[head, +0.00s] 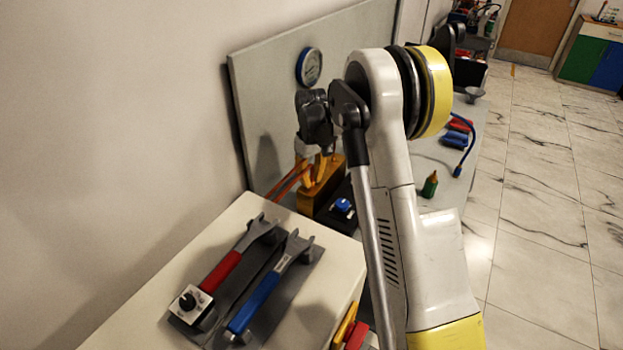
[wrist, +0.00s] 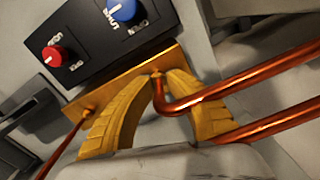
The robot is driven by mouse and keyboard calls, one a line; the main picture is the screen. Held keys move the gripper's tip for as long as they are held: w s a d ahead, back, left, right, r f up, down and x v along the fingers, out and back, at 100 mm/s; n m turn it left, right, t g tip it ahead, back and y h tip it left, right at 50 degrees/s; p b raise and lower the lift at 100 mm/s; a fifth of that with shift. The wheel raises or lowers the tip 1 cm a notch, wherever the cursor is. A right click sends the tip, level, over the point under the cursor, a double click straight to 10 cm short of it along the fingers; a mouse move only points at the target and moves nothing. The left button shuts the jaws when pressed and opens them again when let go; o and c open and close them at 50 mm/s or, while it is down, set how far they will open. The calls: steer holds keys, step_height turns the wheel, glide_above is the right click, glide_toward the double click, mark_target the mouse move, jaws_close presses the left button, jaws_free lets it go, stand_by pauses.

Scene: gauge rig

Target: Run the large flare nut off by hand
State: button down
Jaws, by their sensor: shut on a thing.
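My gripper (wrist: 158,77) has its two yellow fingers closed in at the brass block (wrist: 130,80), where a thick copper tube (wrist: 215,90) bends in to meet it. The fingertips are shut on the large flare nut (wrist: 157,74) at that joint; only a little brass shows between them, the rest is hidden. In the head view my gripper (head: 318,166) reaches down to the brass block (head: 318,196), partly hidden by my arm. A smaller brass fitting (wrist: 88,112) with a thin copper tube sits at the block's left in the wrist view.
A black panel with a red knob (wrist: 52,56) and a blue knob (wrist: 123,10) stands beside the block. A red-handled wrench (head: 222,271) and a blue-handled wrench (head: 262,297) lie on a grey holder on the white table. A gauge (head: 309,67) hangs on the back panel.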

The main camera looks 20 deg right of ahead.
steer(key=shift+n, duration=1.2)
steer(key=c, duration=1.3)
jaws_free()
steer(key=shift+r, duration=0.1)
step_height(320, 180, up, 12)
steer(key=shift+f, duration=0.1)
steer(key=shift+s, duration=0.1)
